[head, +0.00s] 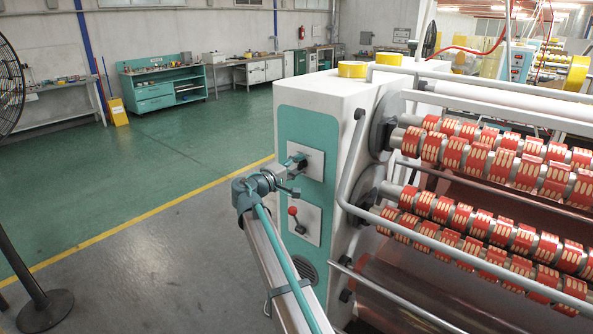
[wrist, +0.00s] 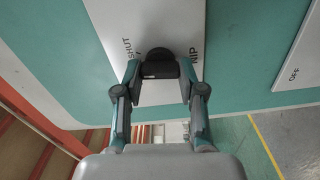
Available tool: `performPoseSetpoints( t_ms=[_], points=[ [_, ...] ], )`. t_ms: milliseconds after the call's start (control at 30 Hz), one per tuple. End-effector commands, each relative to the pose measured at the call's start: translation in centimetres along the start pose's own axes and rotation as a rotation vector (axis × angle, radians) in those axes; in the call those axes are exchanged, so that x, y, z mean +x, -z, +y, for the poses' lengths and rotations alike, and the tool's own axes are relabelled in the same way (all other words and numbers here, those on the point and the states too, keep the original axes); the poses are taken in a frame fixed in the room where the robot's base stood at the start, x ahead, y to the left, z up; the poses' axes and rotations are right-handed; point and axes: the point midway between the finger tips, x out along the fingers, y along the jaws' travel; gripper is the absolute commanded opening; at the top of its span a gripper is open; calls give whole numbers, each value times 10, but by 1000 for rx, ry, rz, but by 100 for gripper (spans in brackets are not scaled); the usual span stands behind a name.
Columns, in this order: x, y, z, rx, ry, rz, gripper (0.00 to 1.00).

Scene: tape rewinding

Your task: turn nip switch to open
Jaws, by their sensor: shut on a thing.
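The nip switch (wrist: 160,58) is a dark rounded knob on a white plate (wrist: 115,35) in the wrist view. The plate is lettered SHUT at the knob's upper left and NIP at its right. My gripper (wrist: 160,72) has one finger on each side of the knob and is shut on it. In the head view my gripper (head: 297,167) reaches the upper white plate (head: 313,157) on the machine's teal end panel. The knob is mostly hidden there by the fingers. I cannot read the knob's exact pointing direction.
Below is a second white plate with a red-tipped lever (head: 292,211), close under my wrist. A plate lettered OFF (wrist: 303,55) shows at the right of the wrist view. Rollers with red rings (head: 470,155) and grey rails fill the right. Open floor (head: 150,170) lies left.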

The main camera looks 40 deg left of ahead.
Motion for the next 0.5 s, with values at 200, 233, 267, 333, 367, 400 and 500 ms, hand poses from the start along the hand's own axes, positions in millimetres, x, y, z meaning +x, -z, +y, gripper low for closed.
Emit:
performPoseSetpoints(
  t_ms=[200, 233, 267, 333, 367, 400, 500],
  points=[
    [0, 0, -2, -204, 0, 0, 5],
    [0, 0, -2, -232, 0, 0, 5],
    [0, 0, -2, -259, 0, 0, 5],
    [0, 0, -2, -322, 1, 0, 5],
    [0, 0, -2, -348, 1, 0, 5],
    [0, 0, -2, -381, 1, 0, 5],
    [0, 0, -2, -457, 1, 0, 5]
  ],
)
